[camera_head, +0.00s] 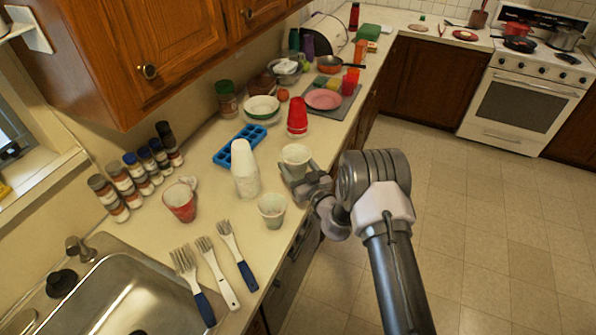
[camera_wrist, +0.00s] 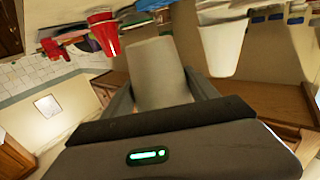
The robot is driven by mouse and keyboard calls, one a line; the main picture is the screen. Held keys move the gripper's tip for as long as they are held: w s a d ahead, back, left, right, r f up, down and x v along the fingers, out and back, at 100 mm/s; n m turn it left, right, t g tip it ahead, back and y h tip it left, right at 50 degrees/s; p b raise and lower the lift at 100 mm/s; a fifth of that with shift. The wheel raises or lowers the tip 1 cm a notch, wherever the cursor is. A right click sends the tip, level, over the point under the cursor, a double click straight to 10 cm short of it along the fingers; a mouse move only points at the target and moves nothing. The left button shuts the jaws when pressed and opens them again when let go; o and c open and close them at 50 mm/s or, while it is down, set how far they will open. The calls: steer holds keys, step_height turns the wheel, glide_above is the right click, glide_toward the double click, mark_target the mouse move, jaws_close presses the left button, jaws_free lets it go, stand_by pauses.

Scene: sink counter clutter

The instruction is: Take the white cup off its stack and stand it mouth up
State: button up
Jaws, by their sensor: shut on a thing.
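A white cup (camera_head: 297,155) is held mouth up in the head view, over the right part of the counter. My gripper (camera_head: 299,178) is shut on it, with its fingers on either side. In the wrist view, which looks upside down, the same cup (camera_wrist: 158,72) sits between the finger pads. A stack of white cups (camera_head: 245,170) stands mouth down just left of it, apart from the held cup; it also shows in the wrist view (camera_wrist: 221,48). I cannot tell whether the held cup's base touches the counter.
A speckled cup (camera_head: 272,208) stands mouth up near the front edge. Red cups (camera_head: 297,117) stand behind. The sink (camera_head: 120,295) is at lower left. Little room is free around the held cup.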

steer(key=f+b, duration=0.1)
steer(key=w+f+b, duration=0.1)
steer(key=f, duration=0.1)
steer(key=w+f+b, duration=0.1)
steer(key=shift+w+a+f, duration=0.1)
steer(key=shift+a+f, duration=0.1)
steer(key=shift+a, duration=0.2)
step_height(320, 180, down, 5)
steer(key=b, duration=0.4)
steer(key=shift+f+b, duration=0.7)
steer(key=shift+b, duration=0.1)
steer(key=shift+f, duration=0.15)
steer(key=shift+f+b, duration=0.35)
steer(key=shift+b, duration=0.1)
steer(key=o, duration=1.4)
steer(key=shift+c, duration=0.2)
